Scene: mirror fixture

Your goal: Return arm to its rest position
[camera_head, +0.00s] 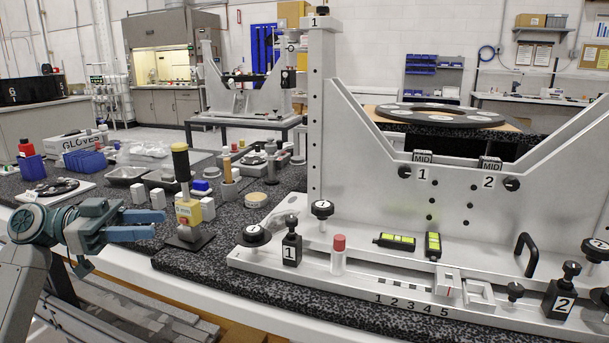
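My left arm comes in from the lower left. Its gripper (157,225) points to the right, in front of the dark speckled table and left of the yellow-and-grey post tool. Its two teal fingers are apart with a narrow gap, and nothing shows between them. The gripper looks clear of the things around it. My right arm and gripper are not in view.
A large metal mirror fixture (375,205) fills the right side.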

